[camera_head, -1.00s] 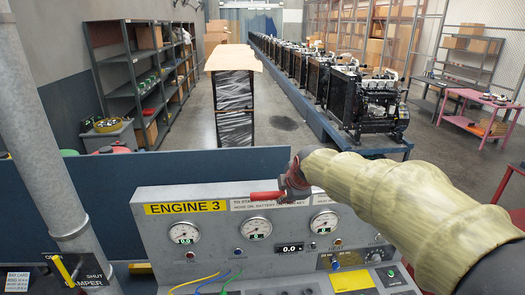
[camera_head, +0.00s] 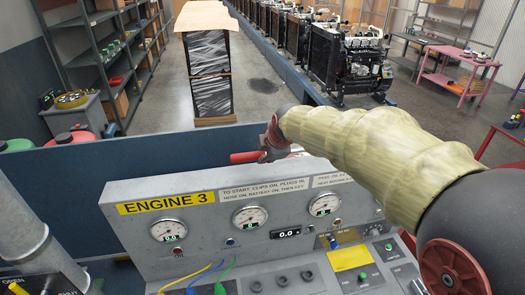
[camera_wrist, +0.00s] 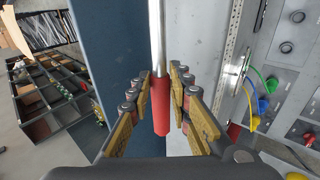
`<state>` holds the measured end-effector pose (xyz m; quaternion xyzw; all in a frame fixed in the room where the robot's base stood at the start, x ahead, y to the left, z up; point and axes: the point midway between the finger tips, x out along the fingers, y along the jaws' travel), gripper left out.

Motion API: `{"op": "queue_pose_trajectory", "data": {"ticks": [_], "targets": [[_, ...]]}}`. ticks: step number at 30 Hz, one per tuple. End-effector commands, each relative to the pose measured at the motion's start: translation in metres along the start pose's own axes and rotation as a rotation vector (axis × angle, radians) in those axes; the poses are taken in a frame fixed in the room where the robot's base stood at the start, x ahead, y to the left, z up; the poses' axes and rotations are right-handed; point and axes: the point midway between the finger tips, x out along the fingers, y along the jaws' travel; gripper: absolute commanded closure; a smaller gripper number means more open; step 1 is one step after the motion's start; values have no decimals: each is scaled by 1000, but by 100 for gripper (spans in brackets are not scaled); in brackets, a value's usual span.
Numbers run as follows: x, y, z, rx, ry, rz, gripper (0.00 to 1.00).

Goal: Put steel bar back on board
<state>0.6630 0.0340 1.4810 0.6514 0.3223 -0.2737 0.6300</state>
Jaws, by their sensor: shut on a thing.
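The steel bar (camera_wrist: 156,35) has a bright metal shaft and a red grip (camera_wrist: 160,106). In the wrist view the red grip lies between the two fingers of my gripper (camera_wrist: 162,85), which is shut on it. The shaft runs away from the gripper toward the top of the picture. In the head view my gripper (camera_head: 273,140) is small and partly hidden by the arm, above the back edge of the engine panel, and the bar's shaft is not clear. I cannot tell which surface is the board.
The grey ENGINE 3 panel (camera_head: 270,215) with gauges and cables stands close in front. A blue partition (camera_head: 150,160) runs behind it. Beyond are a wrapped stack (camera_head: 210,85), shelves (camera_head: 85,55), engines (camera_head: 350,65) and a pink table (camera_head: 458,68). A grey pipe (camera_head: 40,250) stands at left.

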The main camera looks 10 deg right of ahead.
Motion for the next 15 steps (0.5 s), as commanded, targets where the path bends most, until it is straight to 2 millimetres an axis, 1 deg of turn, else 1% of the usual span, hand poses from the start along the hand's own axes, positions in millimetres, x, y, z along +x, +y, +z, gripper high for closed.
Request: {"op": "queue_pose_trajectory", "data": {"ticks": [6,15], "targets": [[8,-12,6,-2,1,3,100],[28,-21,2,-1,1,3,100]]}}
